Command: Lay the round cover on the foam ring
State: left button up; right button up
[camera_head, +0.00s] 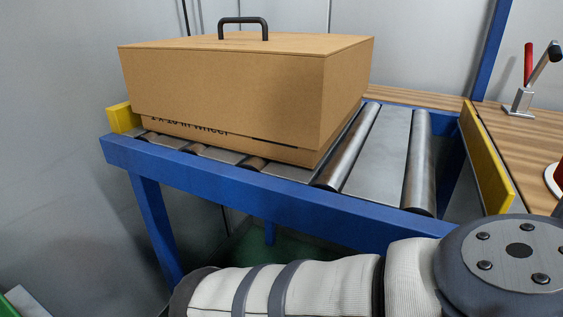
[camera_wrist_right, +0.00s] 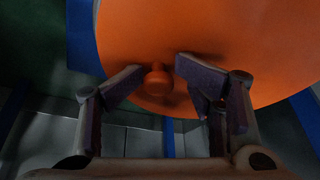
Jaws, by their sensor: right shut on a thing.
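The round cover (camera_wrist_right: 235,35) is a large orange disc with a small orange knob (camera_wrist_right: 157,82), and it fills the upper part of the right wrist view. My right gripper (camera_wrist_right: 158,72) has its two fingers on either side of the knob and is shut on it. The disc's far edges run out of the frame. The right gripper and the cover do not show in the head view. My left gripper is in neither view. I cannot make out the foam ring in either view.
A cardboard box (camera_head: 220,90) with a black handle (camera_head: 243,20) on its lid sits on a blue roller conveyor (camera_head: 290,195). Bare rollers (camera_head: 417,160) lie to its right, beside a yellow end plate (camera_head: 488,160). A wooden table (camera_head: 530,140) with a red-handled clamp (camera_head: 527,80) stands at right.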

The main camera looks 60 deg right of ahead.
jog(key=p+v, duration=0.4)
jog(key=v, duration=0.8)
